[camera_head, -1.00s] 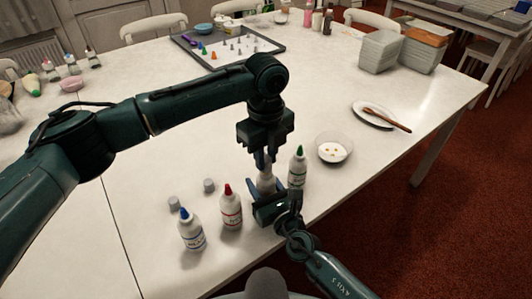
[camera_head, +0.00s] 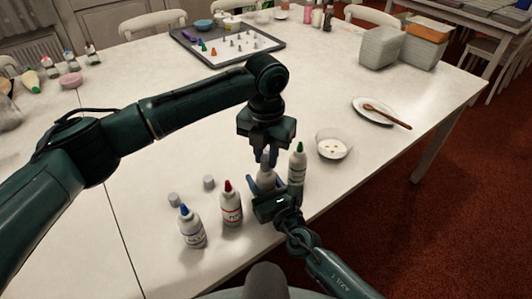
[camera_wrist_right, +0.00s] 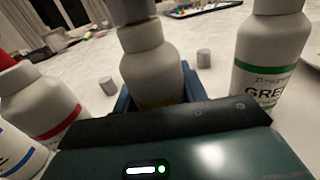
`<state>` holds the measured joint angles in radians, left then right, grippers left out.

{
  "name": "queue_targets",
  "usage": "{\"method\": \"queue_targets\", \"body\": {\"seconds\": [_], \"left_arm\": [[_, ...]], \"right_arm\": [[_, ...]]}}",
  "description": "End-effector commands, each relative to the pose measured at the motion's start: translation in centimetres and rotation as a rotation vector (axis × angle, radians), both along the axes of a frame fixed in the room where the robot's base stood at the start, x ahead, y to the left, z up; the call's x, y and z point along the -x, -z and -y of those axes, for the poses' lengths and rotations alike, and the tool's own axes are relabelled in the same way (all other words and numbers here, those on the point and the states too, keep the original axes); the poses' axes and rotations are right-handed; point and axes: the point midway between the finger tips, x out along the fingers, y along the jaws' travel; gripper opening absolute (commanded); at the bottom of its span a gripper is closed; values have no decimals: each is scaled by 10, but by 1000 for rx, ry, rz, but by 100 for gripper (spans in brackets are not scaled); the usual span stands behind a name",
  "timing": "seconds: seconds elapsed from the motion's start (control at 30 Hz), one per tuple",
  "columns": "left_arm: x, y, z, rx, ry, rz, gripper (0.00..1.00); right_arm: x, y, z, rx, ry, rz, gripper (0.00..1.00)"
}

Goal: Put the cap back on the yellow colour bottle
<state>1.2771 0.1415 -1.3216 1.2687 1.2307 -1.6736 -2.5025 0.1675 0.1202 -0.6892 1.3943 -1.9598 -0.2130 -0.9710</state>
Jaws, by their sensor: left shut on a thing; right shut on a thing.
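The bottle in the middle, a white bottle (camera_wrist_right: 152,65) with a trace of yellow on its label, stands upright between the blue fingers of my right gripper (camera_head: 265,186), which is shut on it. It also shows in the head view (camera_head: 266,175). My left gripper (camera_head: 267,156) points straight down over the bottle's top and is shut on a grey cap (camera_wrist_right: 135,11). The cap is at the bottle's top, over where its nozzle would be. No nozzle shows. The picture does not show whether the cap is fully seated.
A green-tipped bottle (camera_head: 297,166) stands close to the right. A red-tipped bottle (camera_head: 231,207) and a blue-tipped bottle (camera_head: 191,229) stand to the left. Two loose grey caps (camera_head: 209,182) (camera_head: 174,199) lie behind them. A bowl (camera_head: 333,147) stands farther right.

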Motion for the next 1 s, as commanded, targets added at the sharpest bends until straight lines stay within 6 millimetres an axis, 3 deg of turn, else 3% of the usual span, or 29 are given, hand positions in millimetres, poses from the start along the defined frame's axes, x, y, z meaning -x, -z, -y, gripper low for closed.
{"method": "queue_targets", "body": {"seconds": [0.2,0.57,0.6,0.83,1.0], "left_arm": [[0,0,0,1,302,1,0],[0,0,0,1,351,2,0],[0,0,0,1,350,2,23],[0,0,0,1,349,1,42],[0,0,0,1,349,1,42]], "right_arm": [[0,1,0,0,0,-1,0],[0,1,0,1,-1,-2,0],[0,1,0,1,-1,-2,0],[0,1,0,1,-1,-2,0],[0,1,0,1,-1,-2,0]]}}
